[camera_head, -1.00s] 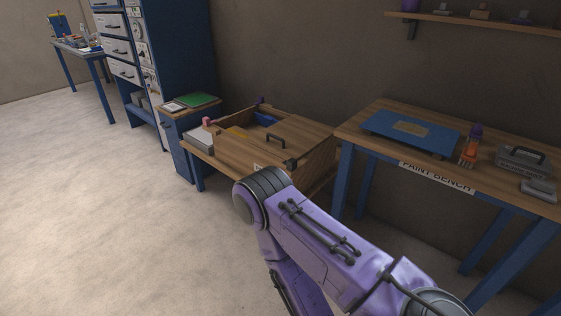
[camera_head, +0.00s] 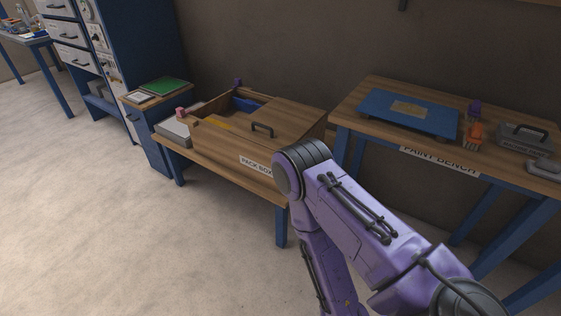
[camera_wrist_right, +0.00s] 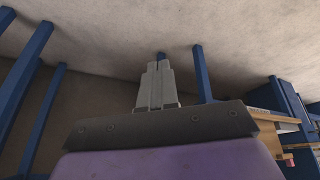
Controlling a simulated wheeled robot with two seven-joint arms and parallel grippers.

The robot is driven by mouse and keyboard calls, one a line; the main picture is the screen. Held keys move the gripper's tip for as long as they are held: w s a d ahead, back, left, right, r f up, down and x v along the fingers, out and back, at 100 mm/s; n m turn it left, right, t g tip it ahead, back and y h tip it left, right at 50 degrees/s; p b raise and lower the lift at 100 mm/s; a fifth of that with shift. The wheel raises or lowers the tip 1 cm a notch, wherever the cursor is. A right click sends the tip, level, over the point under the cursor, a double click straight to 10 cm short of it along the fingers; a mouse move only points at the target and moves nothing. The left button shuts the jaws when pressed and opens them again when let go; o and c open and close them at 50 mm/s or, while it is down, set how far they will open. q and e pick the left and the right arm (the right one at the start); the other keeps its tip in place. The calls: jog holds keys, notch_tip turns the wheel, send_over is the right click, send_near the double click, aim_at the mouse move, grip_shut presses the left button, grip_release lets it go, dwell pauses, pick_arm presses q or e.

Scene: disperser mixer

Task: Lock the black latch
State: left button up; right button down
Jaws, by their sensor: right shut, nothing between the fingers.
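The wooden pack box (camera_head: 215,146) sits on a low table. Its wooden lid (camera_head: 285,122) covers the right part and carries a black handle (camera_head: 262,129). The left part is open, with blue and yellow things inside. No black latch can be made out now; my right arm covers the box's front right corner. My right gripper (camera_wrist_right: 158,66) shows in the wrist view, shut and empty, with floor and blue table legs behind it. It is hidden in the head view. My left gripper is not in view.
A blue cabinet (camera_head: 150,45) stands at the left. The floor in front of the low table is open.

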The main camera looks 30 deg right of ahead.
jog(key=w+a+r+m+t+h+b, duration=0.15)
jog(key=w+m+t+b, duration=0.25)
jog(key=w, duration=1.1)
jog(key=w+a+f+m+t+h+b, duration=0.1)
jog(key=w+a+m+t+h+b, duration=0.25)
jog(key=w, duration=1.25)
jog(key=w+d+r+m+g+h+b, duration=0.2)
jog(key=w+r+m+h+b, duration=0.1)
jog(key=r+m, duration=0.4)
jog(key=w+d+r+m+g+h+b, duration=0.2)
jog(key=w+r+m+h, duration=0.3)
jog(key=r+m, duration=0.3)
jog(key=shift+w+m+b, duration=0.75)
jog(key=shift+w+m, duration=0.1)
jog(key=shift+m, duration=0.3)
jog(key=shift+d+r, duration=0.1)
jog(key=shift+d, duration=0.05)
jog(key=x, duration=1.4)
jog(key=shift+b, duration=0.35)
jog(key=shift+r, duration=0.1)
